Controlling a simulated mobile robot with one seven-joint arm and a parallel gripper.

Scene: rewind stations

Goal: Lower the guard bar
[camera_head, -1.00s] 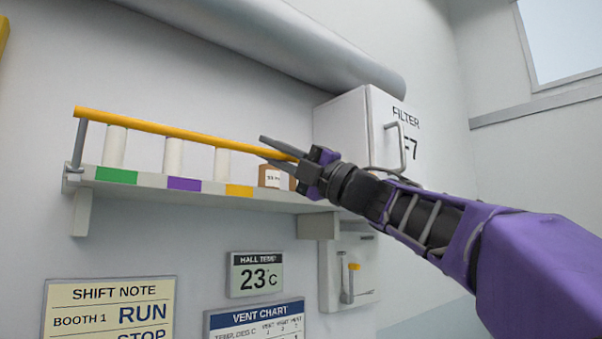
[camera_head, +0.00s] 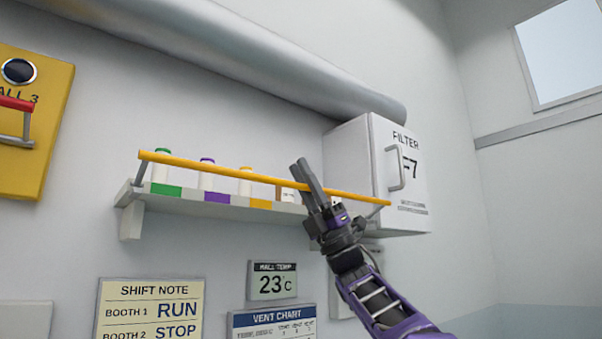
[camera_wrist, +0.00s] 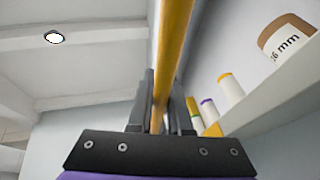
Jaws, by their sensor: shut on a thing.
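The guard bar (camera_head: 230,172) is a long yellow bar in front of the wall shelf (camera_head: 222,208), held on a grey side arm at each end. In the head view it crosses in front of the bottles, a little above the shelf's front edge. My gripper (camera_head: 308,182) is on the bar right of its middle, with its fingers pointing up. In the wrist view the yellow bar (camera_wrist: 173,50) runs between my two dark fingers (camera_wrist: 160,105), which are shut on it. The fingers hide a short piece of the bar.
Several white bottles with coloured caps (camera_head: 206,176) and a brown labelled item (camera_head: 287,194) stand on the shelf. A white filter box (camera_head: 368,165) stands close on the right, under a thick grey pipe (camera_head: 230,50). A yellow panel with a red handle (camera_head: 35,110) is at the left.

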